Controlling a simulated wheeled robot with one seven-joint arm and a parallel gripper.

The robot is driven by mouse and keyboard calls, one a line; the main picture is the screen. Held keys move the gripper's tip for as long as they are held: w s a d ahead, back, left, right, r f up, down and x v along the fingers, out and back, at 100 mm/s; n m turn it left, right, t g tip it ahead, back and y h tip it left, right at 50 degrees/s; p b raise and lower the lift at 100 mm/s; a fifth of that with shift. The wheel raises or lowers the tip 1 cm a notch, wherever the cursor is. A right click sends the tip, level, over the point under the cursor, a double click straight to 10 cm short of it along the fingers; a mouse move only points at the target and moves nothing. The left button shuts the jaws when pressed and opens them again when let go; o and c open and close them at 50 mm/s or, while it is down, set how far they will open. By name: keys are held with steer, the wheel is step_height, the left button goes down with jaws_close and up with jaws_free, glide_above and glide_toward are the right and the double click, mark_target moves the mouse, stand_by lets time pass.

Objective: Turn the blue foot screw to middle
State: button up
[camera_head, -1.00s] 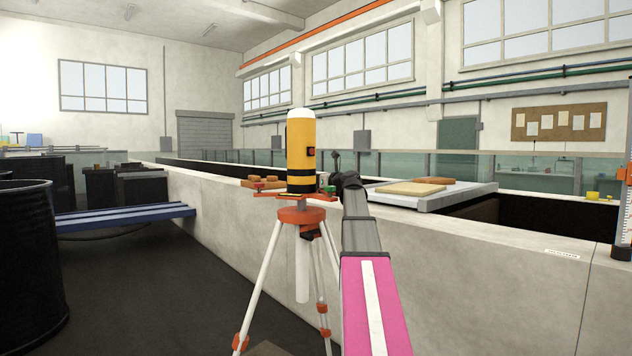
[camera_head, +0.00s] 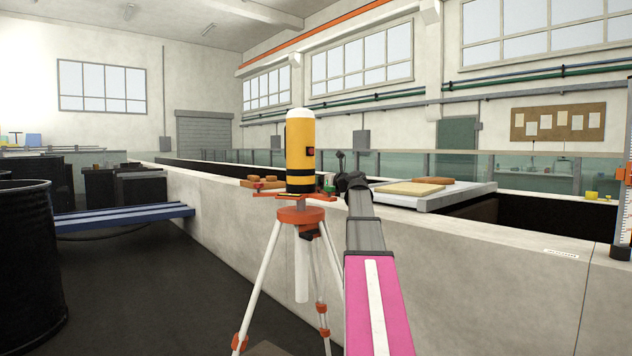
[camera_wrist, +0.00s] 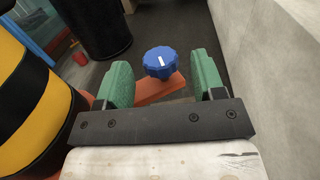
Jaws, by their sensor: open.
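The blue foot screw (camera_wrist: 161,63) shows in the wrist view as a ridged knob with a white mark on top, on the end of an orange arm (camera_wrist: 158,90). My gripper (camera_wrist: 162,80) is open, with one green finger on each side of the screw. The fingers look apart from the knob. The yellow and black instrument (camera_head: 301,145) stands on an orange tripod (camera_head: 299,215) in the head view; its body also fills the left of the wrist view (camera_wrist: 35,95). In the head view the blue screw and my fingertips cannot be made out behind the instrument and my arm.
The concrete flume wall (camera_head: 450,245) runs close on the right of the tripod. A pale slab with boards (camera_head: 432,193) lies across the wall top. A blue bench (camera_head: 125,217) and a black drum (camera_head: 28,265) stand at the left.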

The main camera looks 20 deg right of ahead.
steer(key=v, duration=0.8)
steer(key=shift+s+d, duration=0.1)
steer(key=shift+s, duration=0.05)
